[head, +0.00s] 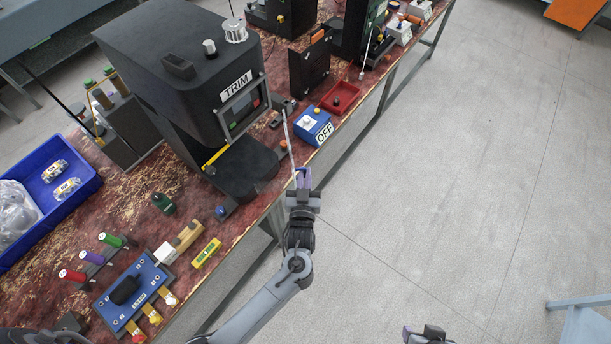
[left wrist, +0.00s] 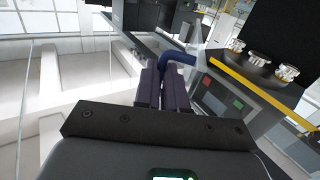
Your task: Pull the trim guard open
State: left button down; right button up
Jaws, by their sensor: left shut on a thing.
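The machine marked TRIM (head: 180,60) is a dark block on the red worn bench, with a small screen on its front. A thin pale upright strip (head: 289,140), which looks like the edge of the trim guard, stands out in front of it toward the bench edge. My left gripper (head: 303,180) is at the strip's lower end, beyond the bench edge. It is shut on a blue handle, which shows bent between the fingers in the left wrist view (left wrist: 178,57). My right gripper (head: 430,335) is partly cut off at the bottom edge, away from the bench.
A blue box marked OFF (head: 313,126) and a red tray (head: 339,97) sit right of the machine. A blue crate (head: 85,180) stands at left. A blue board with tags (head: 135,290) lies at the near end. The floor at right is mostly clear.

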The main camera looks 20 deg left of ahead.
pick_arm(q)
jog(key=shift+w+d, duration=0.35)
jog(key=shift+d, duration=0.05)
pick_arm(e)
jog(key=shift+w+d, duration=0.3)
pick_arm(q)
jog(key=c, duration=1.5)
grip_release()
jog(key=shift+s, duration=0.1)
